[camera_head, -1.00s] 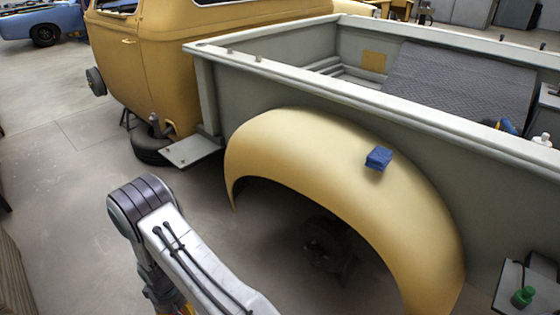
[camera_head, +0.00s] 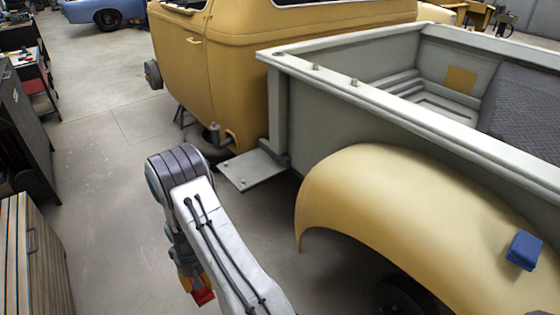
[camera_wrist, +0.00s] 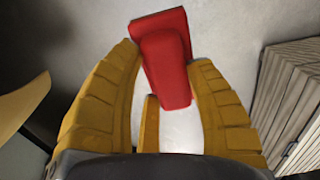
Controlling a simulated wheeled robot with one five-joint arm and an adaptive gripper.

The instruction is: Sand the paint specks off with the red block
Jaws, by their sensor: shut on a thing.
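My gripper (camera_wrist: 165,95) has yellow fingers and is shut on the red block (camera_wrist: 166,60), which sticks out beyond the fingertips above the grey floor. In the head view the red block (camera_head: 204,297) shows partly below my arm at the bottom, and my gripper (camera_head: 190,284) is mostly hidden behind the arm. The yellow fender (camera_head: 385,195) is at the right, apart from the block. I cannot make out paint specks on its visible surface. A blue block (camera_head: 524,250) rests on the fender's right part.
The grey truck bed (camera_head: 330,125) stands behind the fender, with a step plate (camera_head: 252,169) at its left corner. The yellow cab (camera_head: 235,60) is beyond. A slatted wooden cabinet (camera_head: 32,255) stands at the lower left. Open floor (camera_head: 100,185) lies between.

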